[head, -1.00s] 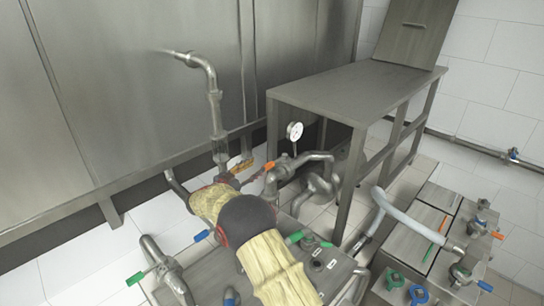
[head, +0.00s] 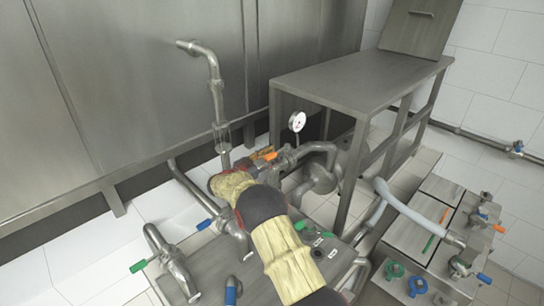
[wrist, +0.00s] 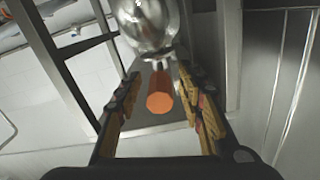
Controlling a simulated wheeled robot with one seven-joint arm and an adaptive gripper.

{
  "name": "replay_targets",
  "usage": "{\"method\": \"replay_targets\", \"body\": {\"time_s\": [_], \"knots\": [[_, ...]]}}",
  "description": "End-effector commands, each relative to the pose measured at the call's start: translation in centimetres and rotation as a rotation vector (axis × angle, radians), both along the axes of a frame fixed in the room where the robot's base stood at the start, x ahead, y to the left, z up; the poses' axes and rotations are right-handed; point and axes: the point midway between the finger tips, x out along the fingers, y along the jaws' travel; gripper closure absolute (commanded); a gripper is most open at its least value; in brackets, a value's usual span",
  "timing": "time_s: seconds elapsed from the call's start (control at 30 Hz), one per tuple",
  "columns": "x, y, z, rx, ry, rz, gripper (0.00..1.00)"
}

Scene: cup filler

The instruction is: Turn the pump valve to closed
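The valve handle is an orange grip (head: 270,157) on the steel pipework beside the pressure gauge. In the wrist view its round orange end (wrist: 160,103) faces the camera, between the two fingers of my gripper (wrist: 158,82). The fingers are apart, with a gap on both sides of the handle, and they do not visibly press on it. A shiny rounded metal valve body (wrist: 147,22) lies just beyond. In the head view my arm hides much of the gripper and part of the pipe below the handle.
The pressure gauge (head: 297,122) stands just right of the handle. A vertical pipe (head: 217,100) rises to the left, before a tall metal tank (head: 120,80). A metal table (head: 360,80) is behind. Other valves have blue (head: 205,224) and green (head: 138,266) handles.

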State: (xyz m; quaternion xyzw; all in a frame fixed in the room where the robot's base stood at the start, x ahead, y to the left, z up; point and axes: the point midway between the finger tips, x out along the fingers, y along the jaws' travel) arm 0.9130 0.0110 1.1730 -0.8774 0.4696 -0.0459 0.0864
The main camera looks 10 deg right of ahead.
Motion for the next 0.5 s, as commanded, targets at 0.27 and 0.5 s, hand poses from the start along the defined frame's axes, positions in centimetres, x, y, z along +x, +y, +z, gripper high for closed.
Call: {"method": "replay_targets", "body": {"time_s": [0.27,0.5], "knots": [[0.01,0.03,0.01,0.0,0.0,0.001,0.67],[0.0,0.05,0.01,0.0,0.0,0.001,0.8]]}}
